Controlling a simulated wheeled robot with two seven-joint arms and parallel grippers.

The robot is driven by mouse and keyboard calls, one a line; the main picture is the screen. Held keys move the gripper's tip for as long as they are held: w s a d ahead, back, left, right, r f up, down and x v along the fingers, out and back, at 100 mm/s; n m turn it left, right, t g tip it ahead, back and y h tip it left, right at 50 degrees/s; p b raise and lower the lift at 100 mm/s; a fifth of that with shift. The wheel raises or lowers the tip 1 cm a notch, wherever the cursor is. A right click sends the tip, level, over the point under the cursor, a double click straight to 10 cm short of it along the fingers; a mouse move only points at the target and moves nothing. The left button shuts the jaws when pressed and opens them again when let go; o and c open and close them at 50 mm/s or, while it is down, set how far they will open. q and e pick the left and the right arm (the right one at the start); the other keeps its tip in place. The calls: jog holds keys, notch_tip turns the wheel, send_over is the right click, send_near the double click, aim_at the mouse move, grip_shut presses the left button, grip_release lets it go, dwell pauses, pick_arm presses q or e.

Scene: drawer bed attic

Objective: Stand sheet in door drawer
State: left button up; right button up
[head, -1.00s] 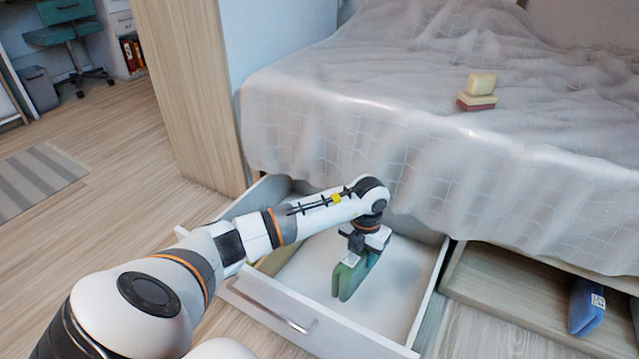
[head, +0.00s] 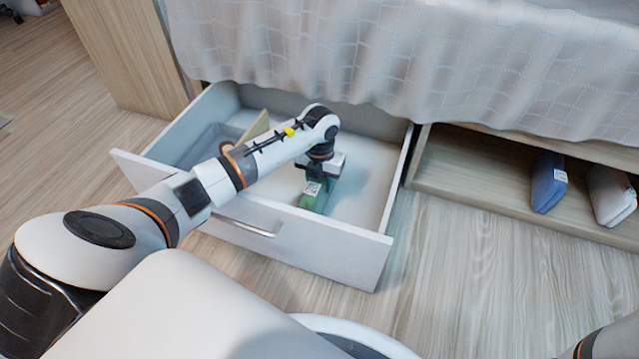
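The drawer (head: 345,252) under the bed is pulled open, its front panel and handle facing me. A green folded sheet (head: 311,196) with a white label is on edge inside it, just behind the front panel in the right half. My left gripper (head: 322,170) reaches down over the panel, shut on the far part of the sheet; its fingertips are mostly hidden. I cannot tell whether the sheet's lower edge touches the drawer floor. My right gripper is out of view; only a bit of my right arm shows at the lower right corner.
A tilted wooden board (head: 256,128) and a grey tray-like item (head: 204,146) are in the drawer's left part. A blue folded sheet (head: 548,182) and a whitish one (head: 609,194) stand in the open compartment (head: 470,166) to the right. The bed's cover (head: 400,60) hangs above.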

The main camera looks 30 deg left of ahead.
pick_arm(q)
jog(key=shift+r, duration=0.15)
jog(key=o, duration=1.3)
jog(key=shift+o, duration=0.2)
